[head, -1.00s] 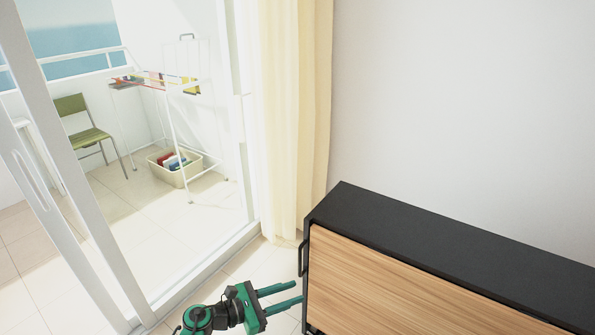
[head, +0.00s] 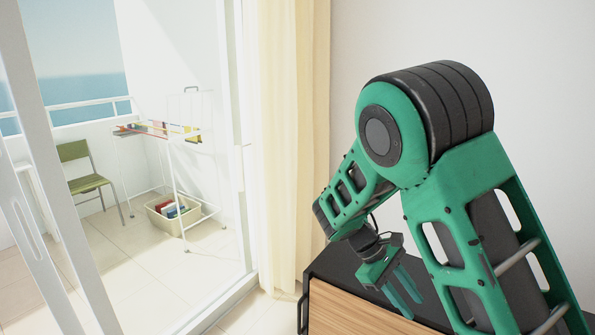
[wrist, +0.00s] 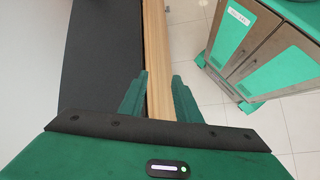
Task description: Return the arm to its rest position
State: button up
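My gripper (head: 404,287) hangs from my green and black arm, which is folded high on the right of the head view. It points down toward the black top of the wooden-front cabinet (head: 350,309). In the wrist view the two green fingers (wrist: 160,100) stand apart with nothing between them. Beyond them lie the cabinet's black top (wrist: 100,60) and its wood front. The arm hides much of the cabinet in the head view.
A cream curtain (head: 290,150) hangs left of the cabinet beside a sliding glass door. Past it are a drying rack (head: 180,160), a basket (head: 172,216) and a green chair (head: 85,180).

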jog(key=s+d+r+m+y, duration=0.5)
jog(key=s+d+r+m, duration=0.25)
jog(key=s+d, duration=0.45)
jog(key=s+d+r+m+t+y, duration=0.1)
jog(key=s+r+m, duration=0.1)
jog(key=s, duration=0.5)
jog(key=s+d+r+m+t+y, duration=0.1)
jog(key=s+m+t, duration=0.1)
jog(key=s+m, duration=0.2)
jog(key=s, duration=0.2)
jog(key=shift+s+r+m+y, duration=0.3)
jog(key=shift+s+r+m, duration=0.05)
jog(key=shift+r, duration=0.05)
jog(key=shift+w+f, duration=0.25)
jog(key=shift+w, duration=0.4)
jog(key=shift+o, duration=0.2)
jog(key=shift+s, duration=0.1)
